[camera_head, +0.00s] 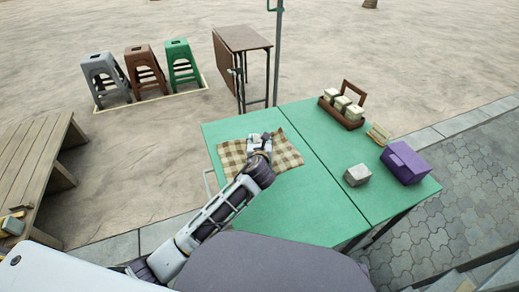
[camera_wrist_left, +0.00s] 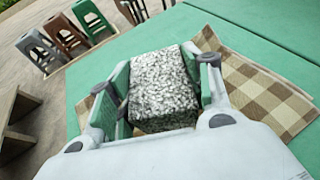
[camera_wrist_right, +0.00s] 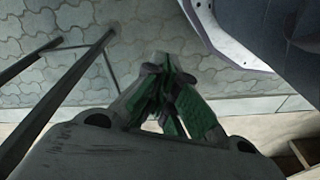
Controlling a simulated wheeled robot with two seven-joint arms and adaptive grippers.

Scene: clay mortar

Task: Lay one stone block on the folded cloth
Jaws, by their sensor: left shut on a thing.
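My left gripper (camera_head: 258,141) is over the brown-and-cream checkered cloth (camera_head: 288,157) on the green table. In the left wrist view, the left gripper (camera_wrist_left: 163,88) is shut on a speckled grey stone block (camera_wrist_left: 163,82), with a green pad on each side. The cloth (camera_wrist_left: 268,98) shows behind and right of the block. I cannot tell whether the block touches the cloth. A second grey stone block (camera_head: 357,175) sits on the table's right part. My right gripper (camera_wrist_right: 162,85) shows in the right wrist view above paving, its fingers together and nothing visible between them.
The green table (camera_head: 290,205) has free room in front of the cloth. A purple box (camera_head: 404,163), a wooden carrier (camera_head: 342,113) with pale blocks and a small wooden item (camera_head: 378,133) stand at the right. A brown folding table (camera_head: 243,40) and stools (camera_head: 143,68) stand beyond.

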